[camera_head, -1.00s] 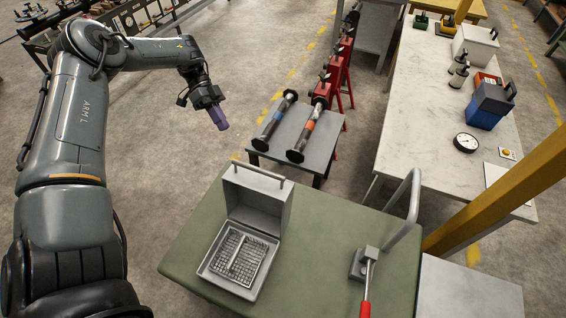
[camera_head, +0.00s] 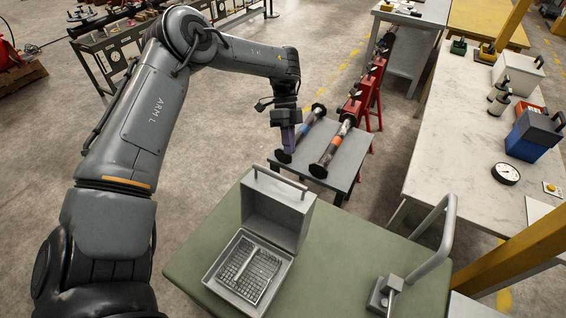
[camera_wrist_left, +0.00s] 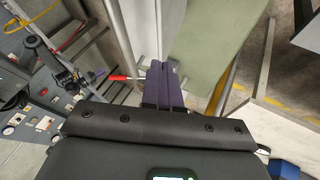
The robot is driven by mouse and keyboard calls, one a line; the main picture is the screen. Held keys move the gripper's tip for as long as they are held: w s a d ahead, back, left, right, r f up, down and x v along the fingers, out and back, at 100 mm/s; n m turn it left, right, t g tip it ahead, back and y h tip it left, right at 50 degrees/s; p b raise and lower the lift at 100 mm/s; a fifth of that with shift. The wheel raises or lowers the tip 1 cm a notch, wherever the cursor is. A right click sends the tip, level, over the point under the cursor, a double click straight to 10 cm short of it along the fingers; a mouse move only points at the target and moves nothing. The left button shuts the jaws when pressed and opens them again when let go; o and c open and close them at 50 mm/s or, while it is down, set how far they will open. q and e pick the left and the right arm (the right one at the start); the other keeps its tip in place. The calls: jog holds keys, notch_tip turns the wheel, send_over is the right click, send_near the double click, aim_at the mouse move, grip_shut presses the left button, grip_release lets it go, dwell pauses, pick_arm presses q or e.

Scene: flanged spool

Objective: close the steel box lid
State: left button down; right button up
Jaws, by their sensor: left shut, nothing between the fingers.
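The steel box (camera_head: 210,279) sits on the green table, its tray of mesh and small parts showing. Its lid (camera_head: 278,212) stands open, roughly upright at the far side, with a bar handle (camera_head: 280,176) along its top edge. My left gripper (camera_head: 288,150) points down behind and above the lid, apart from it in the head view. Its purple fingers are shut and empty; they also show in the left wrist view (camera_wrist_left: 163,84). A grey panel lies beyond them there; I cannot tell whether it is the lid. My right gripper is not in view.
A low grey stand (camera_head: 345,181) with two dark flanged spools is behind the green table (camera_head: 345,265). A bent grey tube (camera_head: 438,240) and clamp stand at the table's right. A pale workbench (camera_head: 455,150) is farther right.

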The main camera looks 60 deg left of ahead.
pick_arm(q)
jog(key=s+d+f+p, duration=0.1)
jog(key=s+d+f, duration=0.1)
jog(key=s+d, duration=0.2)
jog(key=shift+f+p, duration=0.2)
jog(key=shift+p, duration=0.1)
dwell(0.4)
